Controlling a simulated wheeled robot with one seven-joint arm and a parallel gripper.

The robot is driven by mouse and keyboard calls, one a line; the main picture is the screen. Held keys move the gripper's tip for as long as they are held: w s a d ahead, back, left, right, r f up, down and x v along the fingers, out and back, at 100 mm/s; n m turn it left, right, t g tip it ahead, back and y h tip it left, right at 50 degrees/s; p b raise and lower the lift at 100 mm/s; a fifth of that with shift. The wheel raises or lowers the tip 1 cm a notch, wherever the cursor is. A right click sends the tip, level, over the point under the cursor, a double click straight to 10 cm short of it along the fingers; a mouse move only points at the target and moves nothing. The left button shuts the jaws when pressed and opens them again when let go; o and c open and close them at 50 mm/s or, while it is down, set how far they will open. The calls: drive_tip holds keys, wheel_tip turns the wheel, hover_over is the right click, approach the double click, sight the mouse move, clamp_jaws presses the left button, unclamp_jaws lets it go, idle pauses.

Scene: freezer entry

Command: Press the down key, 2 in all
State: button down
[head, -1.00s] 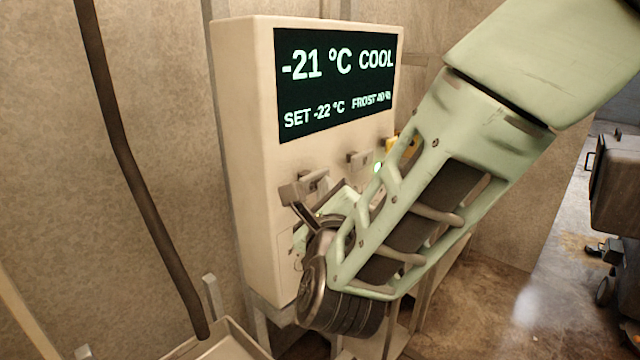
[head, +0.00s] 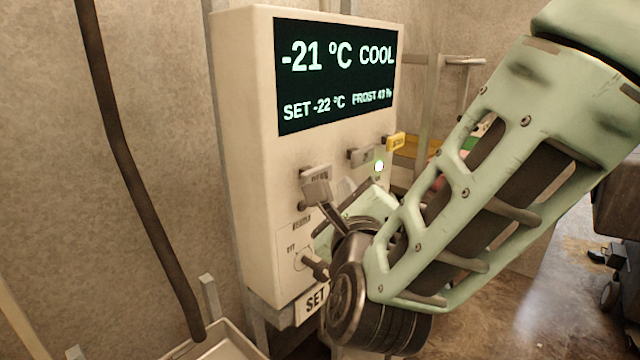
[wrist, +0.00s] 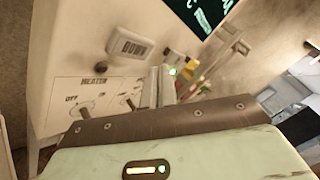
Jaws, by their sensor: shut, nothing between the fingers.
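The cream control panel (head: 240,110) shows -21 °C COOL and SET -22 °C on its dark display (head: 335,75). The key marked DOWN (wrist: 130,47) is plain in the wrist view. In the head view it is the left key (head: 316,172), partly covered by a part of my wrist. A second key (head: 360,156) sits to its right. My gripper (wrist: 161,72) is shut and empty, its fingertips pointing at the panel, right of and below the DOWN key in the wrist view. In the head view my gripper (head: 347,188) is partly hidden by my arm. It looks apart from the DOWN key.
A dark pipe (head: 120,150) runs down the left wall. Open floor lies at right.

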drive_tip(key=shift+s+d+b, duration=0.55)
drive_tip(key=shift+s+d, duration=0.3)
drive_tip(key=shift+d, duration=0.25)
drive_tip(key=s+a+f+n+g+y, duration=0.35)
drive_tip(key=s+f+n+g, duration=0.65)
drive_tip(key=n, duration=0.9)
drive_tip(key=s+d+f+n+g+h, duration=0.3)
drive_tip(key=s+d+n+g+h, duration=0.2)
drive_tip(key=s+d+n+g, duration=0.3)
drive_tip(key=s+d+n, duration=0.4)
drive_tip(key=d+n, duration=0.1)
drive_tip(key=d, duration=0.1)
drive_tip(key=shift+d+f+n+g, duration=0.15)
drive_tip(key=shift+f+n+g, duration=0.05)
drive_tip(key=shift+n+g, duration=0.1)
